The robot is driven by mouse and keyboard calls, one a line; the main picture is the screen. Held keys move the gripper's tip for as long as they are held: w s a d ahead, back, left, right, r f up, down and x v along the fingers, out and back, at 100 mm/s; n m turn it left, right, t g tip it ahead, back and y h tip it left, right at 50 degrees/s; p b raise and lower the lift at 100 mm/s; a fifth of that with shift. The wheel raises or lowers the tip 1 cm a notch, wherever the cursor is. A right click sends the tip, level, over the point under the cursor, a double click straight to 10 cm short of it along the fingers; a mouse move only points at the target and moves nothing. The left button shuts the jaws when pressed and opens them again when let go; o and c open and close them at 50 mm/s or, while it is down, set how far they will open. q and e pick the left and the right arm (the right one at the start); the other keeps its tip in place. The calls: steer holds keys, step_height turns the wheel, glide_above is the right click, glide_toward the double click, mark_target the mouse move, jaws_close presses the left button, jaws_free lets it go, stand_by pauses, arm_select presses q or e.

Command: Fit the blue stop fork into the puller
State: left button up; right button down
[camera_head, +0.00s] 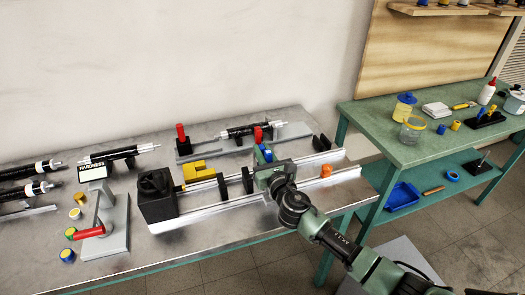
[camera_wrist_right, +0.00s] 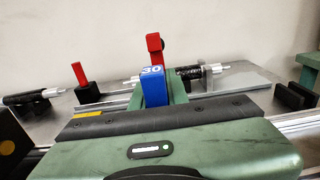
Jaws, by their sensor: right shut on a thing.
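The blue stop fork (camera_head: 264,153) is held in my right gripper (camera_head: 262,165), over the long rail bench that looks like the puller (camera_head: 225,197). In the right wrist view the blue fork (camera_wrist_right: 154,88) stands up between the green fingers, marked with a number that looks like 30. Its lower end is hidden by the gripper body, so I cannot tell whether it touches the puller. The puller has a black end block (camera_head: 157,200), pale rails and black uprights (camera_head: 247,180). My left gripper is not in view.
A red upright handle (camera_head: 258,134) stands just behind the gripper, and another red handle (camera_head: 181,131) further left. A yellow block (camera_head: 196,171) and an orange piece (camera_head: 326,170) sit by the rails. Black rods lie on stands behind. A green side table (camera_head: 380,115) is at right.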

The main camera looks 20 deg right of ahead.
steer(key=shift+f+b, duration=1.35)
steer(key=shift+f, duration=0.2)
steer(key=c, duration=1.3)
jaws_free()
